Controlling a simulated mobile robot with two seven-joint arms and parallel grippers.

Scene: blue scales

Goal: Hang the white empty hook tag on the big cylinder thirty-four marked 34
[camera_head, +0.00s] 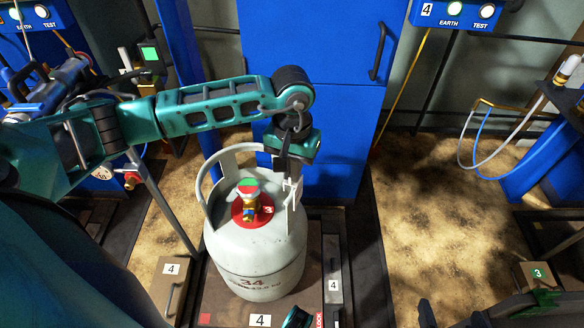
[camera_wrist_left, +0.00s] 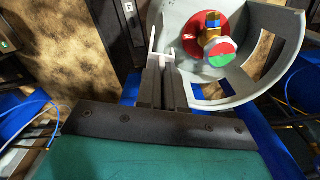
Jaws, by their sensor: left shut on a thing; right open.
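The big grey-white cylinder (camera_head: 255,262), marked 34 on its front, stands upright on a scale. It has a red disc and brass valve (camera_head: 250,205) inside its collar (camera_head: 205,180). My left gripper (camera_head: 291,170) is at the right side of the collar, fingers pointing down, shut on the white hook tag (camera_head: 292,192). In the left wrist view the fingers (camera_wrist_left: 161,80) hold the tag (camera_wrist_left: 164,52) at the collar's edge (camera_wrist_left: 185,85). I cannot tell whether its hook is over the rim. My right gripper (camera_head: 455,316) seems partly visible at the bottom right, open and apart from the cylinder.
A blue cabinet (camera_head: 315,95) stands close behind the cylinder. Scale parts with number 4 labels (camera_head: 260,320) surround its foot. Hoses (camera_head: 478,150) hang at the right. The sandy floor (camera_head: 430,220) right of the scale is clear.

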